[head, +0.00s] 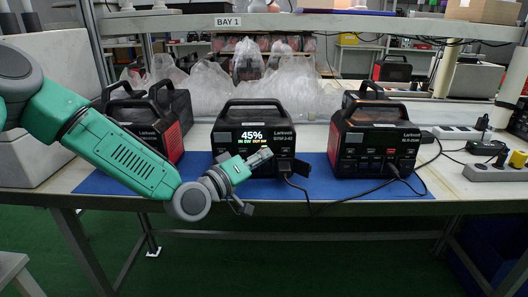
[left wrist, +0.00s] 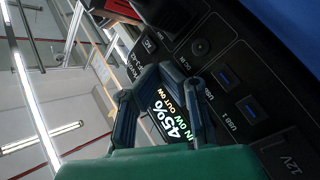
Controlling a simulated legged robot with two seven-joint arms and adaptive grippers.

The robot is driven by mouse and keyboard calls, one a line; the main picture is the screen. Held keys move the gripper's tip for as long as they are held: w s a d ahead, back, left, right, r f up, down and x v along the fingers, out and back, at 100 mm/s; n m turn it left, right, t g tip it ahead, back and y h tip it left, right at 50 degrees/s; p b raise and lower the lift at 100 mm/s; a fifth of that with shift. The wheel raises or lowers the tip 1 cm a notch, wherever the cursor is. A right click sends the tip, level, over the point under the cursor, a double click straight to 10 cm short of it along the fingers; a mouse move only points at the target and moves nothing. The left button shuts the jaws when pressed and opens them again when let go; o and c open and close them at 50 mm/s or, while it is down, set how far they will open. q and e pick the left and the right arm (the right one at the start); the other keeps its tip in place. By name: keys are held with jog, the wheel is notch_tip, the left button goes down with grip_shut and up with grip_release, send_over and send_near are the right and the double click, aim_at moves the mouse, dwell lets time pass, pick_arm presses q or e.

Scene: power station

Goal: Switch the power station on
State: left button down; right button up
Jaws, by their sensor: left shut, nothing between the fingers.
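The middle power station (head: 285,139) is a black box with a top handle, standing on a blue mat (head: 330,188). Its lit screen (head: 252,136) reads 45%; the screen also shows in the left wrist view (left wrist: 172,122), with "IN 0W OUT 0W". My left gripper (head: 266,154) is shut and empty, in front of the station's front panel just below the screen. In the left wrist view its fingertips (left wrist: 160,72) come together close to the panel, beside a round socket and USB ports (left wrist: 225,78). Whether they touch the panel I cannot tell. My right gripper is out of view.
A similar red-and-black power station (head: 375,140) stands to the right and another (head: 150,125) to the left, partly behind my left arm. Black cables run from the middle and right stations. Power strips (head: 497,172) lie at the right. Plastic bags (head: 220,95) lie behind.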

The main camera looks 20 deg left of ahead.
pick_arm(q)
jog(key=shift+s+d, duration=0.2)
jog(key=shift+s, duration=0.45)
jog(key=shift+s+d+p, duration=0.2)
jog(key=shift+s+d, duration=0.05)
jog(key=shift+s, duration=0.4)
jog(key=shift+s+d+p, duration=0.15)
jog(key=shift+s+d, duration=0.05)
jog(key=shift+s, duration=0.4)
jog(key=s, duration=0.1)
jog(key=s+d, duration=0.1)
jog(key=s, duration=0.1)
jog(key=shift+s, duration=0.1)
